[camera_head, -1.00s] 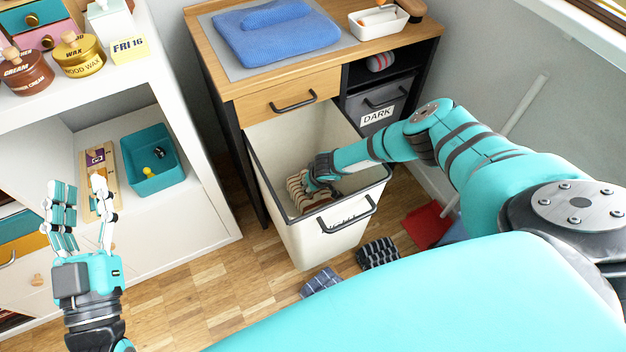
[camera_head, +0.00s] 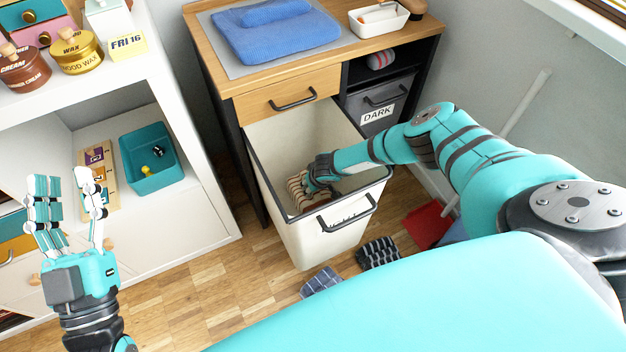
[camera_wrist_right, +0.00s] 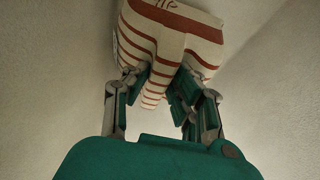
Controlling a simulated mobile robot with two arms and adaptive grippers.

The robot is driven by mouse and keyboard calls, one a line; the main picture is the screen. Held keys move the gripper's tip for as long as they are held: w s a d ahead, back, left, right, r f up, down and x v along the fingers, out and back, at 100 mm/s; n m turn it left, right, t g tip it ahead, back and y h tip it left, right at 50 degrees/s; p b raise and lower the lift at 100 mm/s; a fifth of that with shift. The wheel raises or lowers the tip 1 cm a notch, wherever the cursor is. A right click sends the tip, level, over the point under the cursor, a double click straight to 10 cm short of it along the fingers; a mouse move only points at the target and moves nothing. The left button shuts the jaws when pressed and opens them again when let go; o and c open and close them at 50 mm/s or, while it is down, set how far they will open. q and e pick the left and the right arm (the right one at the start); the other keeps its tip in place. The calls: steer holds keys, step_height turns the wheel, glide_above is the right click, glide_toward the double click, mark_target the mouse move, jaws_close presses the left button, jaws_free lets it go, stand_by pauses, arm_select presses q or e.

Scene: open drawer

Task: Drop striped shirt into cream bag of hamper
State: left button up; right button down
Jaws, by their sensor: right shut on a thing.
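The striped shirt (camera_wrist_right: 165,45), cream with rust-red stripes, is bunched between the fingers of my right gripper (camera_wrist_right: 160,90) in the right wrist view. In the head view, the shirt (camera_head: 298,194) shows inside the open cream bag (camera_head: 330,240) of the pulled-out hamper. My right gripper (camera_head: 314,184) is lowered into the bag, below its dark rim. The bag's bottom is hidden in the head view. My left gripper (camera_head: 70,200) is open and empty, with fingers pointing up, in front of the white shelf.
Two dark patterned cloths (camera_head: 378,252) (camera_head: 320,282) lie on the floor in front of the hamper. A grey bin labelled DARK (camera_head: 385,98) stands to the right of the bag. A red dustpan (camera_head: 427,226) lies on the floor. A blue towel (camera_head: 275,35) lies on the worktop.

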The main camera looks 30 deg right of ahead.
steer(key=c, duration=1.1)
jaws_free()
steer(key=shift+r, duration=0.15)
steer(key=p+v, duration=0.2)
steer(key=shift+r, duration=0.4)
arm_select(q)
step_height(320, 180, down, 16)
steer(key=a+r+g+y+p, duration=0.1)
steer(key=a+g+y+p, duration=0.15)
steer(key=g, duration=0.75)
arm_select(e)
steer(key=v, duration=0.3)
arm_select(q)
steer(key=s+a+f+g+y+p, duration=0.1)
steer(key=s+a+f+g, duration=0.1)
steer(key=s+f+g, duration=0.2)
steer(key=s+a+f+n+g+y+p, duration=0.1)
steer(key=s+a+f+g+y+p, duration=0.1)
steer(key=s, duration=0.8)
step_height(320, 180, down, 3)
steer(key=a+g, duration=0.1)
steer(key=g, duration=0.2)
steer(key=shift+s+r+g, duration=0.2)
steer(key=shift+g, duration=0.1)
arm_select(e)
steer(key=v, duration=0.7)
arm_select(q)
steer(key=shift+y, duration=0.25)
